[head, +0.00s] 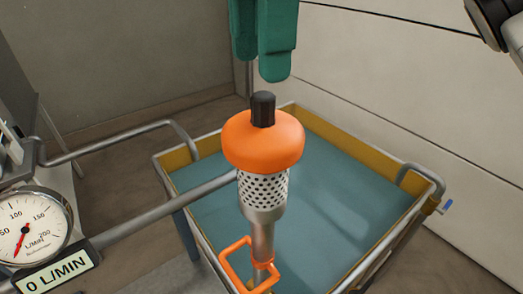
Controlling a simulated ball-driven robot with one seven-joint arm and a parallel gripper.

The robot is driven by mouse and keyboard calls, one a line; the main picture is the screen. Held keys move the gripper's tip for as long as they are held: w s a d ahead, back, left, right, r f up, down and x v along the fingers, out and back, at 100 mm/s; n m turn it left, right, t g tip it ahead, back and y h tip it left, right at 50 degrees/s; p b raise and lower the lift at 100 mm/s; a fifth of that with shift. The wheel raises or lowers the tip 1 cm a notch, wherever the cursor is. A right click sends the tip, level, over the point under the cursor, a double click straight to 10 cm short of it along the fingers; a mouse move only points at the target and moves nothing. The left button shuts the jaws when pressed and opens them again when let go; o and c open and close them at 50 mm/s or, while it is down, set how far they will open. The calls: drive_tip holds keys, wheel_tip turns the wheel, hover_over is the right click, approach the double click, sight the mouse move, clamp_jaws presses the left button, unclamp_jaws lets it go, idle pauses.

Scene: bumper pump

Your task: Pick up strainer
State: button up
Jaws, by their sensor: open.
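The strainer (263,189) is a perforated metal cylinder. It stands upright in the middle of the head view, under a rounded orange collar (263,140) with a black stub (263,109) on top. A metal pipe runs down below it, with an orange loop handle (235,263) near the picture's bottom edge. My gripper (260,66) shows as two teal fingers reaching down from the top edge. It is open and empty, above the black stub and apart from it. The upper part of my gripper is out of the picture.
A trolley (330,125) with yellow walls and a blue bed stands behind and around the strainer. A round gauge (33,227) and a "0 L/MIN" display (57,274) are at the lower left, near grey pipes (118,137). A pale panelled wall (420,110) closes the right side.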

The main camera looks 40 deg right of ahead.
sight(264, 94)
drive_tip(key=shift+s+d+f, duration=0.1)
drive_tip(key=shift+f, duration=1.2)
drive_tip(key=shift+s+d+f, duration=0.1)
drive_tip(key=shift+f, duration=1.15)
clamp_jaws()
